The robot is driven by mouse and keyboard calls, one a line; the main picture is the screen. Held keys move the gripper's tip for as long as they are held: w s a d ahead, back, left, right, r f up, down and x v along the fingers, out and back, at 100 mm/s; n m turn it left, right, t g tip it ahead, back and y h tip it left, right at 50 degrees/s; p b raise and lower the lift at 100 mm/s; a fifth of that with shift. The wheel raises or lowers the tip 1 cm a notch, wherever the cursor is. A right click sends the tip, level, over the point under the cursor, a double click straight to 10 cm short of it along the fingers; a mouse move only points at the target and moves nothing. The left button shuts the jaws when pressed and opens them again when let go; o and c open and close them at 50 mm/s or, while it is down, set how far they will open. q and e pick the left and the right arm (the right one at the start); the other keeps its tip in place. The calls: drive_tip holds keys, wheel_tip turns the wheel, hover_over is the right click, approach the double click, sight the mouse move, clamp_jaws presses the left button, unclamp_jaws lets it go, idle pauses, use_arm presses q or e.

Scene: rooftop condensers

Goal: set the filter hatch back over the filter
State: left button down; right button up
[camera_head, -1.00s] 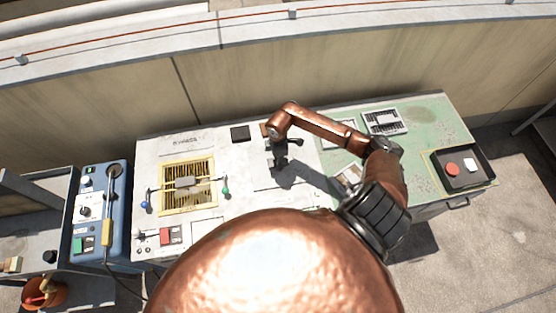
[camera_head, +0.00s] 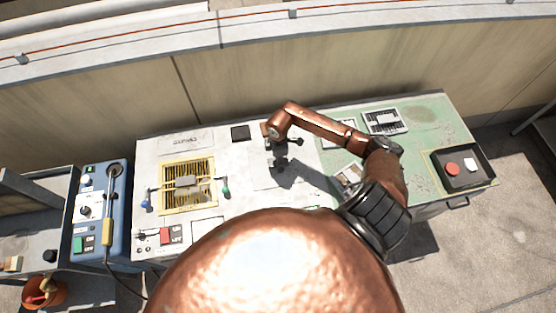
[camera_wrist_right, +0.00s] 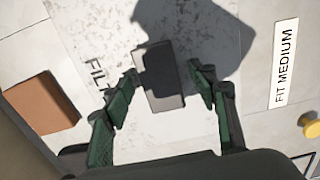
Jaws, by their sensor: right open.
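In the right wrist view a pale, speckled panel lies below my right gripper (camera_wrist_right: 164,71). Its dark lettering begins "FIL", so it looks like the filter hatch (camera_wrist_right: 185,122). A dark block-shaped handle (camera_wrist_right: 165,88) stands on it. My gripper's green-padded fingers are open, one on each side of the handle, with gaps showing. In the head view my right gripper (camera_head: 279,160) is over the middle of the white worktop. I cannot pick out the filter for certain, nor tell whether the hatch is seated. My left gripper is not in view.
A yellow-framed grille (camera_head: 164,203) with levers at its sides lies left of my gripper. A brown block (camera_wrist_right: 43,107) and a "FIT MEDIUM" label (camera_wrist_right: 285,64) flank the panel. A black tray (camera_head: 489,179) and blue unit (camera_head: 122,215) stand at the ends.

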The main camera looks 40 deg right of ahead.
drive_tip(key=shift+r, duration=0.1)
wheel_tip(320, 180, up, 12)
idle(0.6)
